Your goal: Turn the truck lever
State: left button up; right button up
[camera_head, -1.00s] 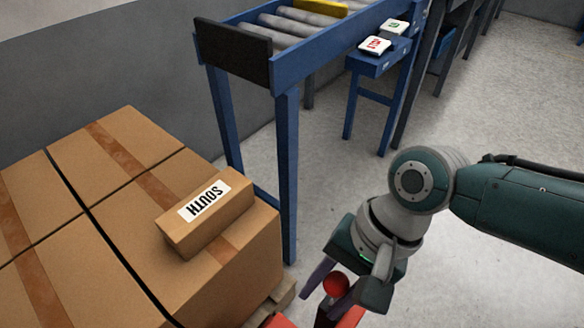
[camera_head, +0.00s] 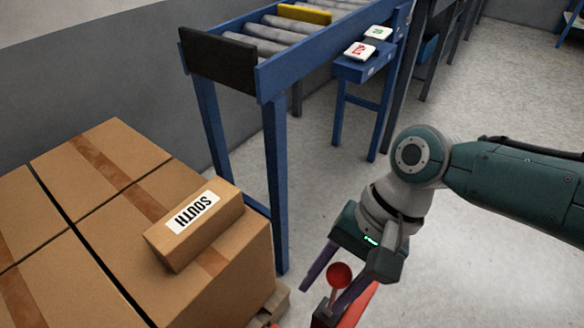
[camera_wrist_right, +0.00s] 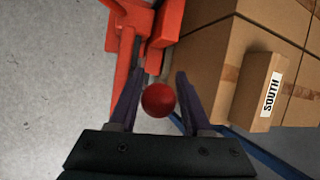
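The truck lever ends in a red ball knob (camera_head: 340,275) on a short stem above the red truck (camera_head: 356,303), low in the head view. My right gripper (camera_head: 328,292) is open, with its purple fingers on either side of the knob. In the right wrist view the red knob (camera_wrist_right: 158,100) sits between the two open fingers, with a gap visible on its left and little on its right; I cannot tell whether it touches a finger. The red truck body (camera_wrist_right: 150,30) lies beyond the fingertips. My left gripper is not in view.
A stack of cardboard boxes (camera_head: 100,215) on a pallet stands left of the gripper, with a smaller SOUTH box (camera_head: 195,232) on top. Grey floor is free at right.

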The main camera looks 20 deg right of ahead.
jog(key=shift+o, duration=0.7)
jog(key=shift+d, duration=0.1)
jog(key=shift+o, duration=0.8)
jog(key=shift+s, duration=0.1)
jog(key=p+v, duration=0.4)
jog(key=v, duration=0.5)
jog(key=shift+r+p, duration=0.25)
jog(key=shift+p, duration=0.15)
jog(key=shift+d+r, duration=0.15)
jog(key=shift+r, duration=0.05)
